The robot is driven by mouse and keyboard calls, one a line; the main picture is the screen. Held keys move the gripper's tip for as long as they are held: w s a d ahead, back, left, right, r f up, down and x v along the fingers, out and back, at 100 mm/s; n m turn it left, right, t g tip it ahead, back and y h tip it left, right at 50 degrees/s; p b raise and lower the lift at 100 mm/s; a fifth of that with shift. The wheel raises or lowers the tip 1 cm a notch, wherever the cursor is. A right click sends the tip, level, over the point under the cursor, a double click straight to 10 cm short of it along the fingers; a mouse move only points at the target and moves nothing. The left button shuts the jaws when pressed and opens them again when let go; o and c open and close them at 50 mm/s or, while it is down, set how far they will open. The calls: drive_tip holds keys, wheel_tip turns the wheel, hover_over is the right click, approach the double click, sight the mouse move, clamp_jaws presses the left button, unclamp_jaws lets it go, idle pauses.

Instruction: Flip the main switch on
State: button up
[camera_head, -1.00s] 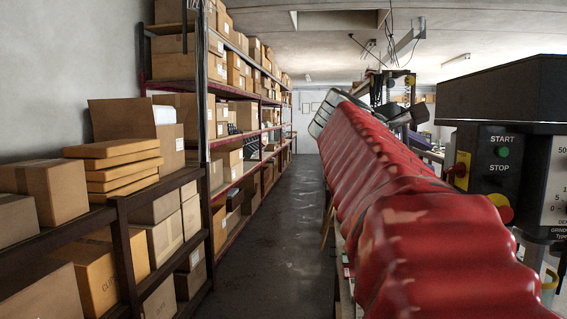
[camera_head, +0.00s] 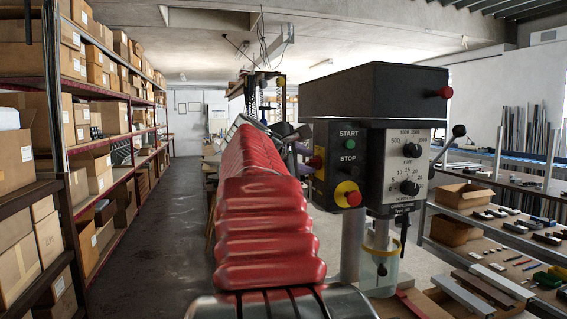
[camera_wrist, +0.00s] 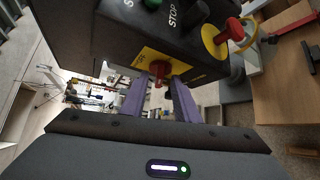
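The main switch is a red knob on a yellow plate on the left side of the dark machine control box. In the wrist view the red knob (camera_wrist: 159,76) stands out from the yellow plate (camera_wrist: 170,61). My gripper (camera_wrist: 166,77) has two purple fingers, apart, one on each side of the knob. I cannot tell whether either finger touches it. In the head view the switch (camera_head: 315,162) is small at the box's left edge, and my red-sleeved arm hides most of my gripper. The control box (camera_head: 348,134) also carries START, STOP and a red emergency button (camera_head: 352,198).
Shelves with cardboard boxes (camera_head: 95,120) line the left side, with a clear aisle (camera_head: 165,205) beside them. On the right is a shelf with open boxes (camera_head: 465,194) and small parts. The machine's black top housing (camera_head: 370,90) overhangs the control box.

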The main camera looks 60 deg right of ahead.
drive_tip(key=shift+d, duration=0.25)
drive_tip(key=shift+c, duration=0.4)
drive_tip(key=shift+f, duration=0.1)
clamp_jaws()
